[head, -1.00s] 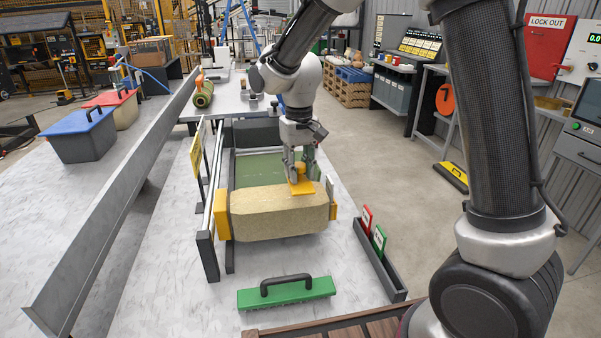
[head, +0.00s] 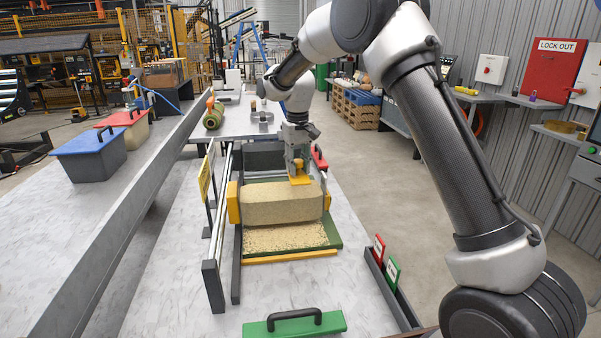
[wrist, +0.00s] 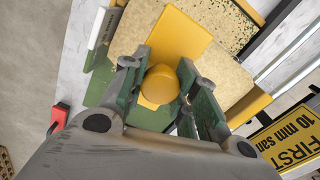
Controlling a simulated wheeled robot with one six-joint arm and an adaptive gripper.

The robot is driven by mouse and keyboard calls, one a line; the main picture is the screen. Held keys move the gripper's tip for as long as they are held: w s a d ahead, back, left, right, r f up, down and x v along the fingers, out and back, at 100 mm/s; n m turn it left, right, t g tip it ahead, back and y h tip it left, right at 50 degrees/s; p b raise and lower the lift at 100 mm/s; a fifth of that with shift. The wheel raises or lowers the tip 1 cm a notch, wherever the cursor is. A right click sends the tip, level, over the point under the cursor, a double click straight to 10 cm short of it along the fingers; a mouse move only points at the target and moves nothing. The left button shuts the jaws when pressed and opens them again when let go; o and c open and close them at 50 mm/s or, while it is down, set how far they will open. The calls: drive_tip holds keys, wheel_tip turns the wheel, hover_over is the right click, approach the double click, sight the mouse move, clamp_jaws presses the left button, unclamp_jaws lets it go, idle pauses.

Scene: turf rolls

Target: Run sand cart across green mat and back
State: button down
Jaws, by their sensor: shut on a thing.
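The sand cart (head: 283,204) is a long sand-coloured box with yellow end pieces, sitting across the green mat (head: 333,235) on its rails. It also shows in the wrist view (wrist: 145,30). My gripper (head: 297,172) is shut on the cart's yellow knob (wrist: 160,84), which stands on a yellow plate on top of the cart. A layer of sand (head: 285,237) covers the mat on the near side of the cart. Green mat also shows beyond the cart in the wrist view. The mat directly under the cart is hidden.
A green brush-like block with a black handle (head: 295,323) lies at the near edge. A dark rack with red and green cards (head: 391,272) stands at right. A long metal rail (head: 120,225) runs along the left. Blue- and red-lidded bins (head: 90,155) stand beyond it.

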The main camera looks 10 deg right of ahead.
drive_tip(key=w, duration=1.4)
drive_tip(key=c, duration=1.1)
unclamp_jaws()
drive_tip(key=shift+r, duration=0.15)
wheel_tip(320, 180, up, 7)
drive_tip(key=shift+r, duration=0.15)
